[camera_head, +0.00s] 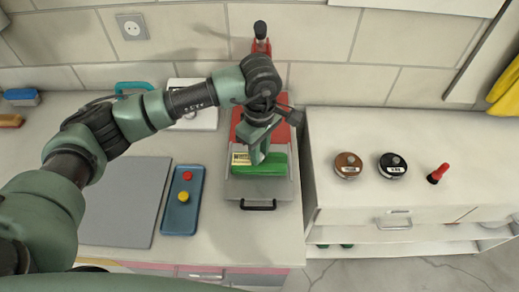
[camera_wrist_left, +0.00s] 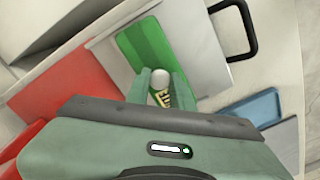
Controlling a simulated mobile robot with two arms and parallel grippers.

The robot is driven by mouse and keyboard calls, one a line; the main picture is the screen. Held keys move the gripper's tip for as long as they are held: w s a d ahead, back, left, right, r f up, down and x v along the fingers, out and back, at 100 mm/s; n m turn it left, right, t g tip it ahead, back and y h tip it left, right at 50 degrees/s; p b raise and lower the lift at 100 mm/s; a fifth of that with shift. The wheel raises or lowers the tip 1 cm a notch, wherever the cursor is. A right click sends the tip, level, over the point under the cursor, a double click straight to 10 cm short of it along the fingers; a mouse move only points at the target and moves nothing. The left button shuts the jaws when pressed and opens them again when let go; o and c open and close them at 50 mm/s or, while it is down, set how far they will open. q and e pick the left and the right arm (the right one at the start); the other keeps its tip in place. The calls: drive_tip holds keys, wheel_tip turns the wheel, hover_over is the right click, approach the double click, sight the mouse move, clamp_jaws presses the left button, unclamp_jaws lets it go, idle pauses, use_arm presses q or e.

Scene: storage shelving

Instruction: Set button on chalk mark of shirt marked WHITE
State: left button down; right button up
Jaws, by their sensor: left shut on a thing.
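My left gripper (camera_head: 260,157) points down over a folded green shirt (camera_head: 270,168), which also shows in the left wrist view (camera_wrist_left: 145,48). It is shut on a round white button (camera_wrist_left: 160,77) between its fingertips. A pale yellow label (camera_head: 240,158) with dark lettering is by the shirt's left end; it also shows between the fingers in the left wrist view (camera_wrist_left: 161,97), too partly hidden to read. I cannot tell whether the button touches the shirt. No chalk mark is visible. My right gripper is not in view.
The shirt lies on a grey plate (camera_head: 248,190) with a black handle, before a red device (camera_head: 239,124). A blue tray (camera_head: 178,224) holds a red button (camera_head: 187,175) and a yellow button (camera_head: 183,197). A grey mat (camera_head: 125,195) is left. Two round tins and a red-handled tool stand right.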

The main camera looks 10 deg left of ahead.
use_arm(q)
drive_tip(key=shift+f, duration=0.2)
drive_tip(key=c, duration=1.2)
unclamp_jaws()
drive_tip(key=shift+c, duration=0.2)
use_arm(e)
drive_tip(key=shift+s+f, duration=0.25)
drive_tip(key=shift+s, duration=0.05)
use_arm(q)
drive_tip(key=shift+r, duration=0.35)
wheel_tip(320, 180, up, 12)
drive_tip(key=b, duration=0.3)
drive_tip(key=shift+b, duration=0.35)
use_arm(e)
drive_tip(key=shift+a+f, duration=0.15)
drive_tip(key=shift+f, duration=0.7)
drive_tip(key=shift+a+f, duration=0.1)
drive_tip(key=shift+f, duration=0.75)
use_arm(q)
drive_tip(key=shift+f, duration=0.15)
